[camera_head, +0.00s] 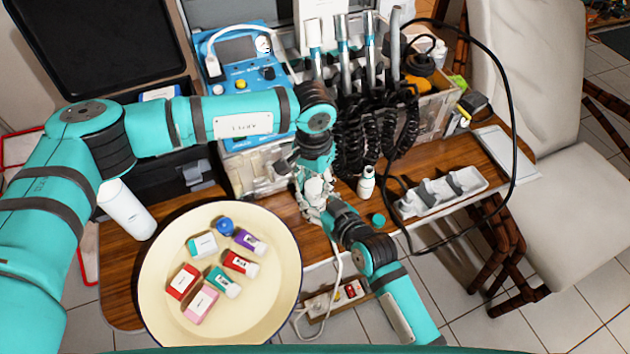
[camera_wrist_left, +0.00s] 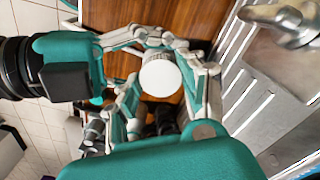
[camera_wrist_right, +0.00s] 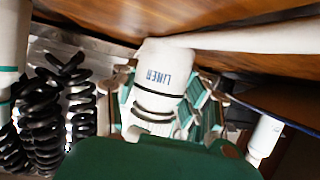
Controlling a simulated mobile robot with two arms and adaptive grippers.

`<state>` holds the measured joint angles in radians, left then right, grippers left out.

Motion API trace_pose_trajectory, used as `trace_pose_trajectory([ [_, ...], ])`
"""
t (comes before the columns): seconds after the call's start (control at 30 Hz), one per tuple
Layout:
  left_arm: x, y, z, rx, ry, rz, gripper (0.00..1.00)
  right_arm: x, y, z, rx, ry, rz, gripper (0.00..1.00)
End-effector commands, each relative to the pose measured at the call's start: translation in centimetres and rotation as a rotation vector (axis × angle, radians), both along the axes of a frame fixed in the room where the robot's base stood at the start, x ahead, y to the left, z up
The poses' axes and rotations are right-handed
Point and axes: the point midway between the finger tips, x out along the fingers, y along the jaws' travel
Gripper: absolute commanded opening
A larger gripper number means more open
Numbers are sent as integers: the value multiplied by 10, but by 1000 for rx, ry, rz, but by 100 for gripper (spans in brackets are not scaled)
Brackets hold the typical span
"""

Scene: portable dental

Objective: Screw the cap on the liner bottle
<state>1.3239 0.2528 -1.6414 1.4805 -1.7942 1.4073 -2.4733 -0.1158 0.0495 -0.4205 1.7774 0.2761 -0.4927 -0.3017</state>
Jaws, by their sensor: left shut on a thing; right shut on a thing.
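The white liner bottle (camera_wrist_right: 165,72), marked LINER and with dark bands, is held in my right gripper (camera_head: 322,208); its lettering appears upside down in the right wrist view. My left gripper (camera_head: 312,178) comes from above and is shut on the round white cap (camera_wrist_left: 161,77), with fingers on both sides of it in the left wrist view. The two grippers meet over the table's front part, the left above the right. The cap is in line with the bottle's neck end. Fingers hide the joint, so I cannot tell whether the cap is threaded on.
A small white bottle (camera_head: 366,182) and a teal cap (camera_head: 378,220) are right of the grippers. A grey-white tray (camera_head: 430,202) lies further right. Coiled handpiece cords (camera_head: 360,150) hang behind.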

Motion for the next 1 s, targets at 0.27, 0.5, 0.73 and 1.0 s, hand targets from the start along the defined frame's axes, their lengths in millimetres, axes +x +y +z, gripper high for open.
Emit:
trace_pose_trajectory([
  [0.27, 0, 0, 0, 1, -3, -392, 32, 0, -1, -1, -2, 3, 0, 0],
  [0.5, 0, 0, 0, 1, -3, -411, 32, 0, -1, -1, -2, 3, 0, 0],
  [0.73, 0, 0, 0, 1, -3, -410, 62, 0, -1, -1, -2, 3, 0, 0],
  [1.0, 1, 0, 0, 1, -3, -409, 65, 0, 0, -1, -2, 3, 0, 0],
])
